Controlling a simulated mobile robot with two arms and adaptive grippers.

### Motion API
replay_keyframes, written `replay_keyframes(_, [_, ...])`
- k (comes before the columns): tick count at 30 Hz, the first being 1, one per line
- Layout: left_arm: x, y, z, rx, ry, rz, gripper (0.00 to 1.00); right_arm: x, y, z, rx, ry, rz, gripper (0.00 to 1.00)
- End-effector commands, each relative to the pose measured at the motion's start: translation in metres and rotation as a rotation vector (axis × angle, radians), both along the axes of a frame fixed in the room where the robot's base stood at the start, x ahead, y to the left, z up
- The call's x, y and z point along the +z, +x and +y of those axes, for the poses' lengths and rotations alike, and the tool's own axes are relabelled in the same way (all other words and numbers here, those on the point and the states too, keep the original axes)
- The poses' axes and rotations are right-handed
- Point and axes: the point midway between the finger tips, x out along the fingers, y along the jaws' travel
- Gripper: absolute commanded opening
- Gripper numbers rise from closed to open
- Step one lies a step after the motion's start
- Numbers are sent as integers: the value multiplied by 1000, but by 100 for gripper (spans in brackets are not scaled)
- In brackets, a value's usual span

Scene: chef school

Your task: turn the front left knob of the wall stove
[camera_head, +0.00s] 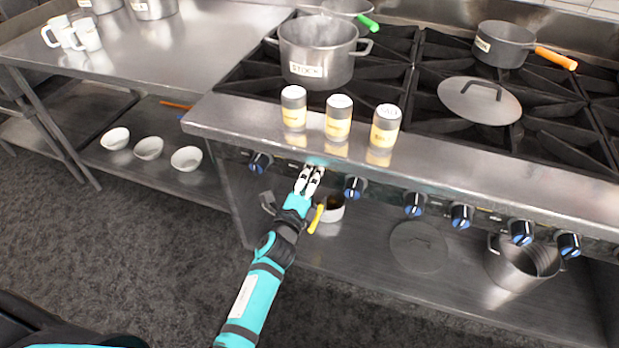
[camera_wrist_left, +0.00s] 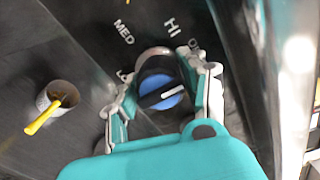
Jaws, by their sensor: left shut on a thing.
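The stove (camera_head: 450,195) has a row of black knobs with blue faces along its front panel. My left gripper (camera_head: 309,178) is at this panel, over the second knob position from the left, and hides that knob in the head view. In the left wrist view, its fingers (camera_wrist_left: 161,92) are closed on both sides of a knob (camera_wrist_left: 158,93). The knob's white line points to the right and slightly up in that view. LO, MED and HI marks and a partly hidden mark surround it. The leftmost knob (camera_head: 260,162) is free. My right gripper is not in view.
Three labelled shakers (camera_head: 338,117) stand on the stove's front ledge above my gripper. A large pot (camera_head: 317,55), an orange-handled saucepan (camera_head: 503,44) and a lid (camera_head: 480,99) are on the stovetop. A small cup (camera_head: 331,210) with a yellow handle sits below the panel.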

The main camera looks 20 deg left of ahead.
Motion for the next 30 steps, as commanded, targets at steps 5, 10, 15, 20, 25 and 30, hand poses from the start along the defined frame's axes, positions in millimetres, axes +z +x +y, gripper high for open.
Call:
replay_keyframes(5, [-2,-1,0,0,4,3,11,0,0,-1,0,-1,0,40])
replay_keyframes(10, [-1,-1,0,0,3,3,60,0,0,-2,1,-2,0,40])
replay_keyframes(15, [-1,0,0,-1,2,1,67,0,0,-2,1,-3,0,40])
replay_keyframes(20, [-1,-2,0,-1,1,1,67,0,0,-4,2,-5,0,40])
replay_keyframes(25, [-2,-21,1,0,1,3,67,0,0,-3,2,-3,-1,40])
replay_keyframes(30, [-2,-50,2,0,1,3,67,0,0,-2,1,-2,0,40])
